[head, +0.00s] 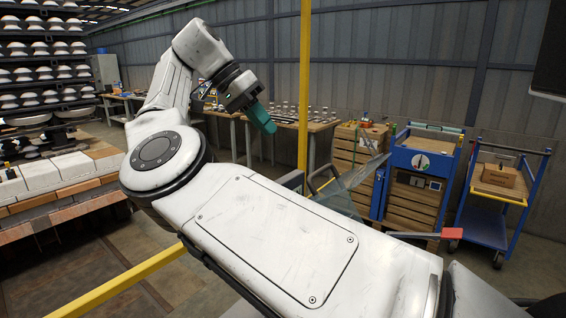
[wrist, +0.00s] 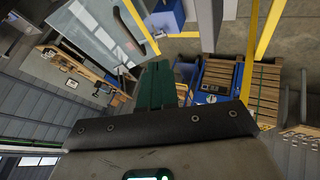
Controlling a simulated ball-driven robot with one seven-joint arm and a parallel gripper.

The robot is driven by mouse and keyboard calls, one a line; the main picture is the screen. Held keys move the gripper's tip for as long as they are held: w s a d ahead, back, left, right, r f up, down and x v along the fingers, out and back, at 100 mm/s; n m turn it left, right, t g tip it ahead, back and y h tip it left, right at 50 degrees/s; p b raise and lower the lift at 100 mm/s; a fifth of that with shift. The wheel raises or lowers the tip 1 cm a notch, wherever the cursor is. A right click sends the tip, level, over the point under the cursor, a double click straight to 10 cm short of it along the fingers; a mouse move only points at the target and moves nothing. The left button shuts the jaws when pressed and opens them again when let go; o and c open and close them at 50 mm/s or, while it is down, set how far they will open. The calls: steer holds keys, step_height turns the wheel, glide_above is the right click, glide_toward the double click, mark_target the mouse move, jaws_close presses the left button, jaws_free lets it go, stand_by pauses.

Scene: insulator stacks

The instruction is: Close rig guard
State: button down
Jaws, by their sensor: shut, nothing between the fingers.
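The rig guard looks like a clear, tilted panel (head: 352,182), partly hidden behind my white arm in the head view. In the wrist view the clear panel (wrist: 88,30) fills the upper left, with a dark bar handle (wrist: 128,30) along its right side. My gripper (head: 268,126) has teal fingers, closed together and empty, pointing down and right in the head view. It shows left of the panel there, apart from it in the picture. In the wrist view the fingers (wrist: 158,70) point up the picture, just right of the handle; contact cannot be told.
A yellow post (head: 304,90) stands right of my gripper, and a yellow rail (head: 130,283) runs low at left. A blue workstation (head: 415,175) and a blue cart (head: 500,195) with a cardboard box stand at right. Shelves of insulators (head: 40,60) stand at left.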

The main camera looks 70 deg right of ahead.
steer(key=s+d+f, duration=0.1)
steer(key=s+f, duration=0.6)
steer(key=s, duration=0.2)
steer(key=shift+d+f+b, duration=0.3)
steer(key=shift+d+f, duration=0.05)
steer(key=shift+s, duration=0.15)
